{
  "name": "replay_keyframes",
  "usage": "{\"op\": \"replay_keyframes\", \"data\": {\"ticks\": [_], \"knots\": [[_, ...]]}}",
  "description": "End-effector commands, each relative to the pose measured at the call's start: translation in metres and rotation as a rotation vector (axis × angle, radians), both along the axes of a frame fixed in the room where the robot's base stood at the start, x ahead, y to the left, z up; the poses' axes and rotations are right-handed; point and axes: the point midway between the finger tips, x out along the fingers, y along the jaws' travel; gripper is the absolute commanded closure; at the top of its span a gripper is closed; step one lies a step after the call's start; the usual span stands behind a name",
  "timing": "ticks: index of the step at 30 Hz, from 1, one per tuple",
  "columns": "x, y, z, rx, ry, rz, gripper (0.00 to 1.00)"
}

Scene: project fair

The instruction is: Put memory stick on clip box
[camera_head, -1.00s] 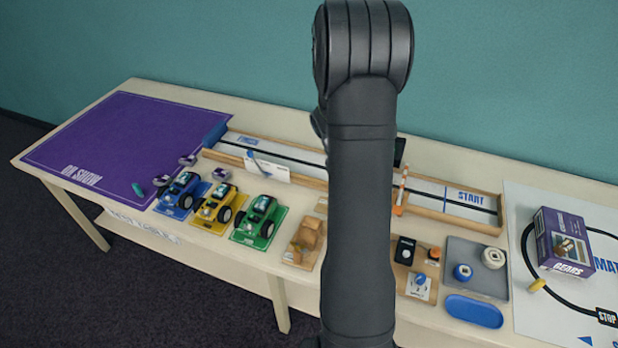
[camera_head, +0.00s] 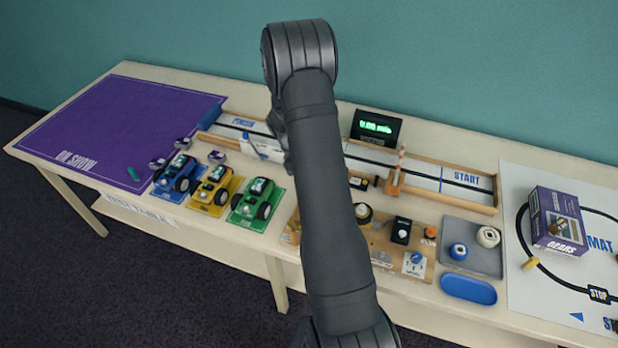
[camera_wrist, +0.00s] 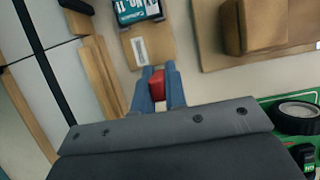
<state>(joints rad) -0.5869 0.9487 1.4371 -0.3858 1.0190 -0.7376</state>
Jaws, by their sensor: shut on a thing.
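My gripper (camera_wrist: 158,93) shows in the wrist view, its blue-grey fingers shut on a small red piece, which I take for the memory stick (camera_wrist: 157,84). Only part of the stick shows between the fingers. Just beyond the fingertips is a small carton with a teal printed face (camera_wrist: 136,10) and a brown cardboard face with a white label (camera_wrist: 140,48); it looks like the clip box, but its lettering is too cut off to be sure. I cannot tell the height of the stick above the table. In the head view my arm hides the gripper and stick.
The wooden track (camera_head: 458,192) runs along the back, with a lit display (camera_head: 375,127) behind it. A brown block (camera_wrist: 255,25) stands on a board right of the gripper. The green car (camera_head: 258,198) is close by. The purple mat (camera_head: 120,115) has clear room.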

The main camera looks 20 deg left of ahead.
Motion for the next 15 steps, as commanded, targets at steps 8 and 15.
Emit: {"op": "replay_keyframes", "data": {"ticks": [8, 15], "knots": [[0.0004, -0.0001, -0.0084, 0.001, -0.001, -0.001, 1.0], [0.0003, -0.0001, -0.0113, 0.001, -0.001, -0.001, 0.72]]}}
